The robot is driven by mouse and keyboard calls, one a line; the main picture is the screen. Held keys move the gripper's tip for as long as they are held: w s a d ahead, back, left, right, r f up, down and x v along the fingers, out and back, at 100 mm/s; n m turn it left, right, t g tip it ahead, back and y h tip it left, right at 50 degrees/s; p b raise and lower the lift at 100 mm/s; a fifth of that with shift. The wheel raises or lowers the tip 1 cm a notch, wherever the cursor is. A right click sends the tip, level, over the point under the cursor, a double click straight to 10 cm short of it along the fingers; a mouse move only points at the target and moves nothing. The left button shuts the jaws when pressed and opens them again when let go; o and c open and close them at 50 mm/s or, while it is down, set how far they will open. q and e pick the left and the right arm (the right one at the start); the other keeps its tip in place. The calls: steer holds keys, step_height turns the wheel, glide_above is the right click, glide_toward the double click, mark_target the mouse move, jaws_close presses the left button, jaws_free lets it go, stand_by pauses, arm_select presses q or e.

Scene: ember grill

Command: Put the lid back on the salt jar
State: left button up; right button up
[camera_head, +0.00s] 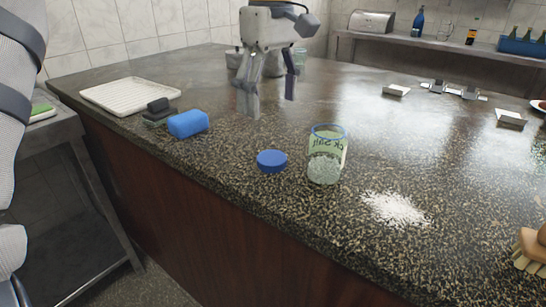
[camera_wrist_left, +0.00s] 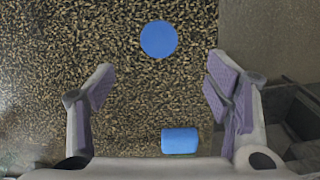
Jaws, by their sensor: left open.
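The salt jar (camera_head: 325,165) is clear glass with a green label and a blue rim. It stands upright and open near the counter's front edge in the head view. The round blue lid (camera_head: 272,160) lies flat on the counter just left of the jar. It also shows in the left wrist view as a blue disc (camera_wrist_left: 158,40), top centre. My left gripper (camera_head: 269,105) is open and empty, above the counter and behind the lid in the head view. Its two fingers (camera_wrist_left: 158,82) are wide apart in the left wrist view. My right gripper is not in view.
A blue sponge (camera_head: 188,123), dark blocks (camera_head: 158,112) and a white tray (camera_head: 130,95) lie to the left. Spilled salt (camera_head: 394,208) lies right of the jar. A wooden brush (camera_head: 530,250) is at the right edge. The counter's middle is mostly clear.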

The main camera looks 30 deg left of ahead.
arm_select(q)
glide_above(272, 158)
step_height(272, 158, down, 6)
steer(key=shift+w+a+f, duration=0.1)
step_height(272, 158, down, 5)
steer(key=shift+f, duration=0.1)
stand_by(0.5)
steer(key=shift+c, duration=0.2)
steer(key=c, duration=0.8)
